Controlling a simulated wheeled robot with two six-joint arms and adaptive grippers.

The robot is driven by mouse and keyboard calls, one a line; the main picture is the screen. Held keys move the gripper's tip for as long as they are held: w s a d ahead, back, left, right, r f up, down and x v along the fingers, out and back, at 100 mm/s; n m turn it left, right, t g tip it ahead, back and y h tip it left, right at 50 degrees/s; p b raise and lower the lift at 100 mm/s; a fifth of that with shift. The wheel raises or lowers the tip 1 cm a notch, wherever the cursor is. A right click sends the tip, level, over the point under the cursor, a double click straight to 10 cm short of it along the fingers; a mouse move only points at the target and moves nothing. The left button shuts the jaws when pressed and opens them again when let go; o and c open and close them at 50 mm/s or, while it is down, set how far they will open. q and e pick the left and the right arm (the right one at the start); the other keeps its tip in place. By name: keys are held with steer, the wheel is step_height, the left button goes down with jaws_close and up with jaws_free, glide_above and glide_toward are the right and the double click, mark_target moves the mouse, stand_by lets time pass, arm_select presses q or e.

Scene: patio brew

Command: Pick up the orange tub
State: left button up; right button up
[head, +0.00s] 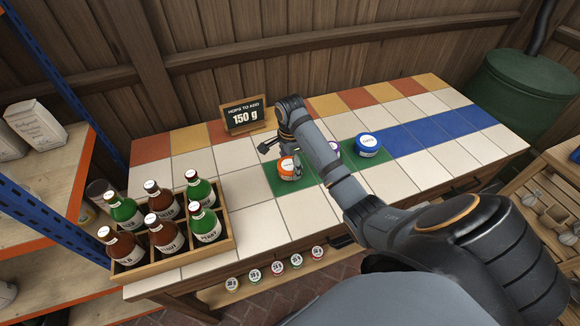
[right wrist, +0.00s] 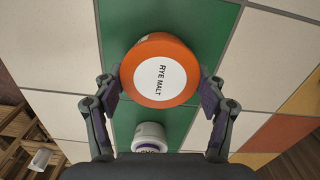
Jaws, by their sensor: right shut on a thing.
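The orange tub (head: 289,172) is on or just above the green tiles in the middle of the table; I cannot tell whether it touches them. In the right wrist view its orange lid (right wrist: 160,44) has a white label reading "RYE MALT". My right gripper (right wrist: 162,84) has one finger on each side of the tub and is shut on it. In the head view the gripper (head: 286,158) comes down over the tub from behind, and my forearm crosses to the right of it. My left gripper is not in view.
A wooden crate of bottles (head: 229,240) is at the left front. A "150 g" sign (head: 244,117) stands behind. Bare white tiles (head: 420,170) lie at right.

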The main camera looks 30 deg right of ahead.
mark_target(290, 164)
step_height(290, 164, up, 3)
steer(key=s+r+p, duration=0.8)
steer(key=s+r, duration=0.1)
steer(key=s, duration=0.5)
steer(key=shift+d+r, duration=0.25)
steer(key=shift+r, duration=0.05)
